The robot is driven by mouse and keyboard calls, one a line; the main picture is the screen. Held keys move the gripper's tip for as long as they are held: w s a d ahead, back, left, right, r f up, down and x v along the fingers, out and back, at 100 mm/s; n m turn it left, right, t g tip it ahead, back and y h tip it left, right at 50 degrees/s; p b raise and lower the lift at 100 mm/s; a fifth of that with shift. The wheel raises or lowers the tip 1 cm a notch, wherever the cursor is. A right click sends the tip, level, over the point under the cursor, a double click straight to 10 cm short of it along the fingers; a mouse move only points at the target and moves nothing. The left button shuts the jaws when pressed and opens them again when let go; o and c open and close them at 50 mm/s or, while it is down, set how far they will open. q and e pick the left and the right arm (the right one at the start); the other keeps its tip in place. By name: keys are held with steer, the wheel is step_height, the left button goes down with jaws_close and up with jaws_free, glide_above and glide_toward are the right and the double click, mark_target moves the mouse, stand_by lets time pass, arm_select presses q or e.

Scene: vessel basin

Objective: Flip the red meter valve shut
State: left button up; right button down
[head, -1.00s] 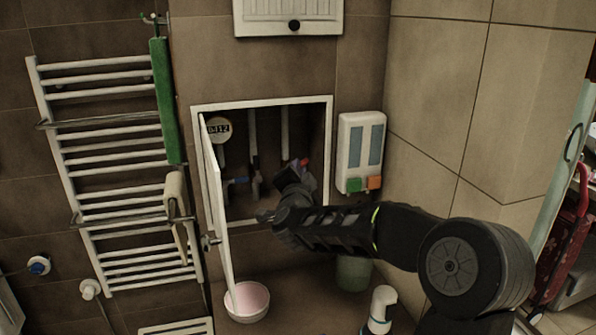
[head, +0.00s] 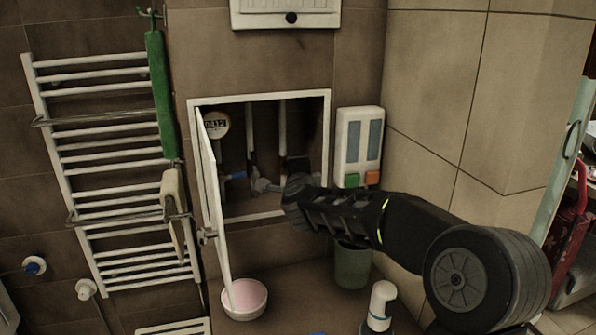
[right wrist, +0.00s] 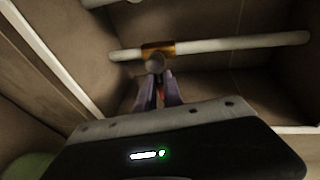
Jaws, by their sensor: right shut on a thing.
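The red meter valve shows only as a small red strip (right wrist: 160,96) between my right gripper's fingers in the right wrist view. My right gripper (right wrist: 159,100) is shut on it, just below a brass fitting (right wrist: 158,48) on a pale pipe. In the head view my right gripper (head: 264,185) is inside the open wall niche, pointing left near the pipes' lower ends. The red handle is hidden there. My left gripper is in neither view.
The niche's white door (head: 217,210) stands open on the left. A round meter (head: 216,124) and a blue valve (head: 238,175) are in the niche. A white dispenser (head: 358,148) hangs to its right. A pink bowl (head: 245,298) is below.

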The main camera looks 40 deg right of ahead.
steer(key=shift+f+m, duration=0.1)
steer(key=shift+m, duration=0.2)
steer(key=c, duration=1.5)
jaws_free()
steer(key=shift+b+v, duration=0.35)
steer(key=shift+v, duration=3.55)
